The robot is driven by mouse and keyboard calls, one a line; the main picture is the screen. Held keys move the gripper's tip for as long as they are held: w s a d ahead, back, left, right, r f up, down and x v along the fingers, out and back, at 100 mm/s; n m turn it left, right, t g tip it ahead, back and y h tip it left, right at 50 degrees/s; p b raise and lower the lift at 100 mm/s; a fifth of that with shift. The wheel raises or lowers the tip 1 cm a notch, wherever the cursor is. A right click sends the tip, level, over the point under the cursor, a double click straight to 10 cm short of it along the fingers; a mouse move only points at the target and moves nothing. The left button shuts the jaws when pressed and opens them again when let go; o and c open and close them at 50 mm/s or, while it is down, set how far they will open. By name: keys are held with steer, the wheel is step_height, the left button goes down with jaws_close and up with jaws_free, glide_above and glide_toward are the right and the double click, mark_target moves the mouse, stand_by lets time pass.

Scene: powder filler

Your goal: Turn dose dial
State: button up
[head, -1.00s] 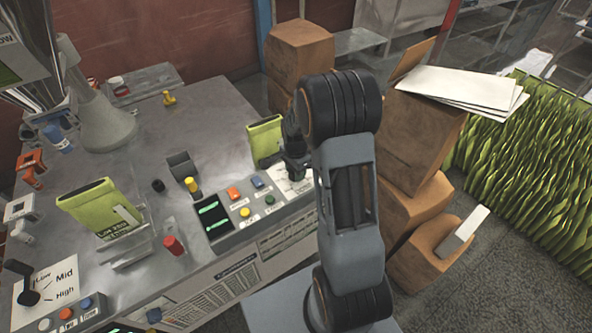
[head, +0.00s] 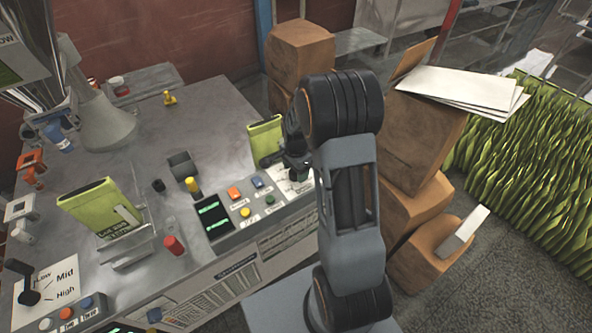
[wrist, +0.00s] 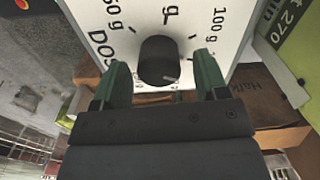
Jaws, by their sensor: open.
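The dose dial (wrist: 158,58) is a round black knob on a white plate (wrist: 130,14) printed with gram marks, including "100 g". A pale pointer mark shows on its near side, toward the lower right in the wrist view. My gripper (wrist: 161,63) is open, with one green finger on each side of the knob. Small gaps seem to show between fingers and knob; contact is not clear. In the head view, part of the white dial plate (head: 303,187) shows at the panel's right end; my arm hides the knob.
Several coloured buttons (head: 245,212) and a dark display (head: 212,216) sit left of the dial plate. A green pouch (head: 265,140) stands just behind it. Cardboard boxes (head: 420,140) are stacked to the right of my arm. Another dial (head: 30,297) is at far left.

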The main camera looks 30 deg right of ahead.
step_height(320, 180, up, 13)
steer(key=p, duration=0.2)
steer(key=shift+r, duration=0.2)
stand_by(0.5)
